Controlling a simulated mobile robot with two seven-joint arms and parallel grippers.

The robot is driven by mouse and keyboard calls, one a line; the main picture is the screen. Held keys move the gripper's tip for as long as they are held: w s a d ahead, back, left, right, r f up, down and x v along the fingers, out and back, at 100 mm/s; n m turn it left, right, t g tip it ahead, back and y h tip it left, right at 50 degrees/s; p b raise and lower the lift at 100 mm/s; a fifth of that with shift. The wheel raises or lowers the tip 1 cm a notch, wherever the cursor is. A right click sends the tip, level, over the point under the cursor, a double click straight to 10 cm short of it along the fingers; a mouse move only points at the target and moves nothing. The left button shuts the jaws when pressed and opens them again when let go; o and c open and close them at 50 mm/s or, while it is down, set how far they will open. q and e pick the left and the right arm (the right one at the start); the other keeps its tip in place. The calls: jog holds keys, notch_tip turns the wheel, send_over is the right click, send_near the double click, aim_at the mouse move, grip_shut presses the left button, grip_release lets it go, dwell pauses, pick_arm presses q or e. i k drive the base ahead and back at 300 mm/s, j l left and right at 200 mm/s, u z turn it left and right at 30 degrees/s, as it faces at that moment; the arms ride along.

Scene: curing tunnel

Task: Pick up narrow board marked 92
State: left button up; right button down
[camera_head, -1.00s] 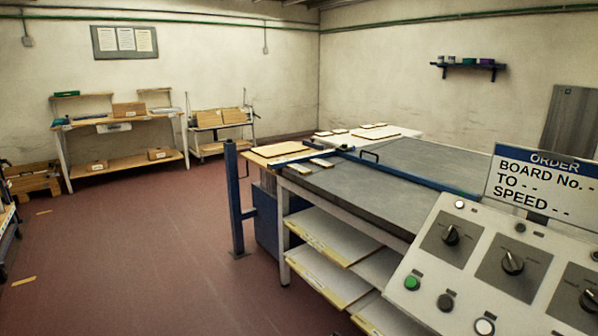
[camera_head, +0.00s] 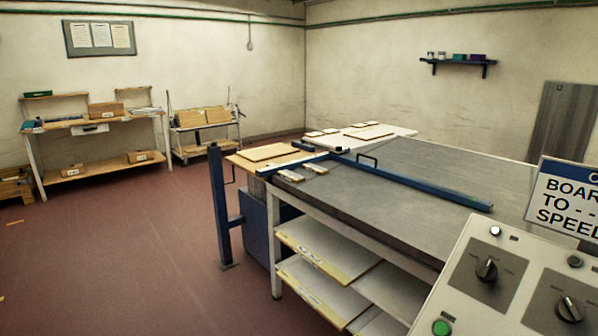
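Several pale boards lie around the far end of the big grey table. Two narrow boards, a left one (camera_head: 291,175) and a right one (camera_head: 316,168), lie on the grey table top near the blue bar. A wider board (camera_head: 268,152) lies on the wooden surface at the table's left end. More small boards (camera_head: 368,134) lie on a white table behind. I cannot read a number on any board, so I cannot tell which is marked 92. Neither of my grippers is in view.
The grey table (camera_head: 430,180) has a blue bar (camera_head: 410,180) across it and shelves of sheets (camera_head: 325,247) below. A blue post (camera_head: 218,205) stands at its left. A control panel (camera_head: 510,285) fills the lower right.

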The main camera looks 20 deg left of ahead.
aim_at(294, 178)
jog(key=i+j+z, duration=0.1)
jog(key=i+j, duration=0.2)
jog(key=i+j+z, duration=0.1)
jog(key=i+j, duration=0.2)
jog(key=j, duration=0.15)
jog(key=i+j+z, duration=0.1)
jog(key=i+j, duration=0.15)
jog(key=j, duration=0.15)
jog(key=i+j+z, duration=0.1)
jog(key=i+j, duration=0.2)
jog(key=j, duration=0.15)
